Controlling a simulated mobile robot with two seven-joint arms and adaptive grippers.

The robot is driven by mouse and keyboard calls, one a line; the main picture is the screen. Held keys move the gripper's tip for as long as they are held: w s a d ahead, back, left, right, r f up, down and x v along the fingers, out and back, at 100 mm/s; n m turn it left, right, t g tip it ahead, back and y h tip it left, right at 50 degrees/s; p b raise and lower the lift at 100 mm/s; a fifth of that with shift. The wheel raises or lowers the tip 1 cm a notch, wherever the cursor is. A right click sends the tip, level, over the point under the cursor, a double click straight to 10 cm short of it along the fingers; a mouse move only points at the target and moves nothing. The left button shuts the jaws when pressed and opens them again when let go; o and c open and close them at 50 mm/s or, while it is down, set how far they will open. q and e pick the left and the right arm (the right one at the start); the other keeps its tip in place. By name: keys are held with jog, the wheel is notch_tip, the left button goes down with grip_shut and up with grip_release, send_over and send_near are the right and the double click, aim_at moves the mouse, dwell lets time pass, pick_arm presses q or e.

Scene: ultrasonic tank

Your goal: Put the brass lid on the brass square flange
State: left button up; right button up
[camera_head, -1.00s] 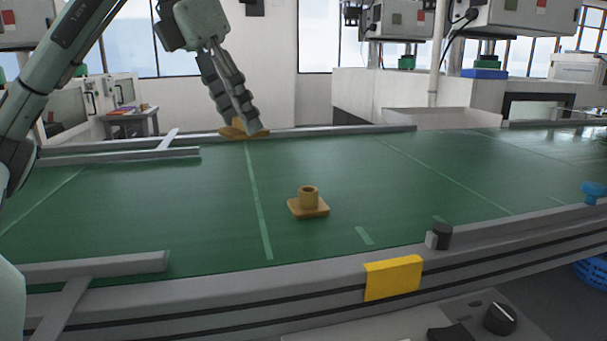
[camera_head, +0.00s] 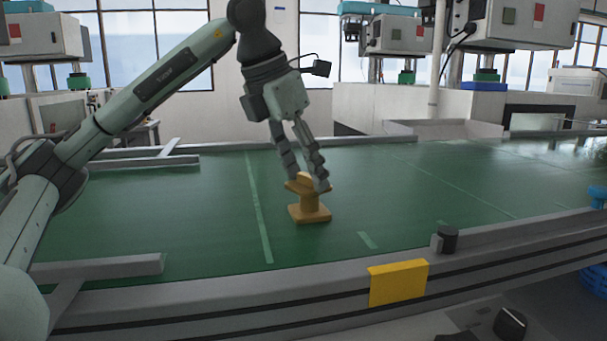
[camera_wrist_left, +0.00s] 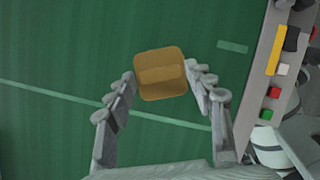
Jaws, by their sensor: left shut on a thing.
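The brass square flange (camera_head: 311,214) sits on the green conveyor belt, with its square base down and its round collar up. My left gripper (camera_head: 307,184) is shut on the brass lid (camera_head: 303,178), right above the flange. The lid is roughly level and lies over the collar, whose top it hides. I cannot tell whether it rests on the collar or hangs just above it. In the left wrist view the lid (camera_wrist_left: 160,73), square with a raised bar, sits between the fingertips (camera_wrist_left: 160,76) and covers most or all of the flange. My right gripper is not in view.
The green belt (camera_head: 400,190) is clear around the flange. A grey rail with a yellow plate (camera_head: 398,282) and a dark knob (camera_head: 447,240) runs along the near side. Short grey guide bars (camera_head: 100,267) stand at the left.

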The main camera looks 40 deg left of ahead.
pick_arm(q)
jog(key=shift+f, duration=0.35)
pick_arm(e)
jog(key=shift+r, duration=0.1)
pick_arm(q)
jog(key=o, duration=1.5)
jog(key=shift+p+v, duration=1.25)
jog(key=shift+v, duration=4.75)
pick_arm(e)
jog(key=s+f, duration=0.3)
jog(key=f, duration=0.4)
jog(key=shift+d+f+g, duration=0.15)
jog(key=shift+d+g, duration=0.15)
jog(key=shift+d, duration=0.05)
